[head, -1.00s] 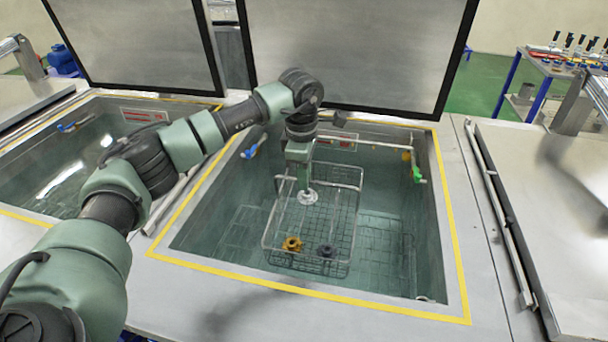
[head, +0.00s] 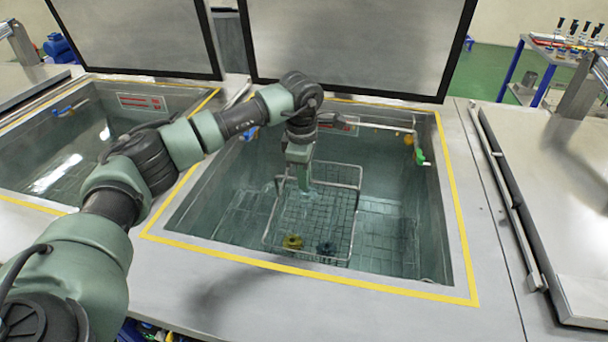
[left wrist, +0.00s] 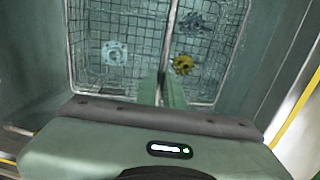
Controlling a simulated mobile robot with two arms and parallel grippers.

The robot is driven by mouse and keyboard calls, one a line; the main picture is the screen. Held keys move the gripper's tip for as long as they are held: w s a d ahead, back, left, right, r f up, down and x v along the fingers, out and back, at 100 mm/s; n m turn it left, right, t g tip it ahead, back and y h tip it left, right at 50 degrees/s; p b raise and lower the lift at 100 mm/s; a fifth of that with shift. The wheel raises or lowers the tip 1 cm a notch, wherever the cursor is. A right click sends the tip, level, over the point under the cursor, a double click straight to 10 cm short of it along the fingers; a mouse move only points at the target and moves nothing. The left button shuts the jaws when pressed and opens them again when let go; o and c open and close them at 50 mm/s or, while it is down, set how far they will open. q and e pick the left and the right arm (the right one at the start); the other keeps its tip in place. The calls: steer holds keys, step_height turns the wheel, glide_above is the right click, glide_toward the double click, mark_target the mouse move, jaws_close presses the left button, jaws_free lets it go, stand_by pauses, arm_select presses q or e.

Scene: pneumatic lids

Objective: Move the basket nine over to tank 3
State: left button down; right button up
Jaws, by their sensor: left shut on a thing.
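The wire basket (head: 354,212) hangs inside the middle open tank (head: 205,190), its lower part in the water. In the left wrist view its mesh (left wrist: 92,22) fills the upper part. It holds a yellow gear-like part (head: 292,242), a dark part (head: 326,248) and a pale round flange (left wrist: 115,53). My left gripper (head: 303,184) is shut on the basket's handle bar (left wrist: 169,42), pointing down into the tank. I cannot read which tank is number 3, and no basket number shows. My right gripper is out of view.
Another open tank (head: 60,150) with water lies to the left. A closed lid (head: 560,200) covers the right side. Raised lids (head: 350,45) stand behind the tanks. A green-handled valve pipe (head: 419,157) sits at the tank's back right. A table with parts (head: 570,55) stands behind right.

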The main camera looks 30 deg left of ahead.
arm_select(q)
steer(key=shift+f+b, duration=0.9)
steer(key=shift+f, duration=0.6)
steer(key=shift+f+b, duration=0.4)
steer(key=shift+f, duration=0.3)
steer(key=shift+s+d+f+b, duration=0.1)
steer(key=shift+s+f+b, duration=0.1)
steer(key=shift+f, duration=0.15)
steer(key=shift+s+f+b, duration=0.1)
steer(key=shift+f+b, duration=0.1)
steer(key=shift+f, duration=0.1)
steer(key=c, duration=1.5)
jaws_free()
steer(key=shift+w, duration=0.1)
steer(key=shift+o, duration=0.2)
steer(key=shift+w, duration=0.15)
step_height(320, 180, up, 20)
steer(key=p, duration=0.7)
steer(key=shift+s+f, duration=0.15)
steer(key=shift+s, duration=0.15)
steer(key=shift+p, duration=0.3)
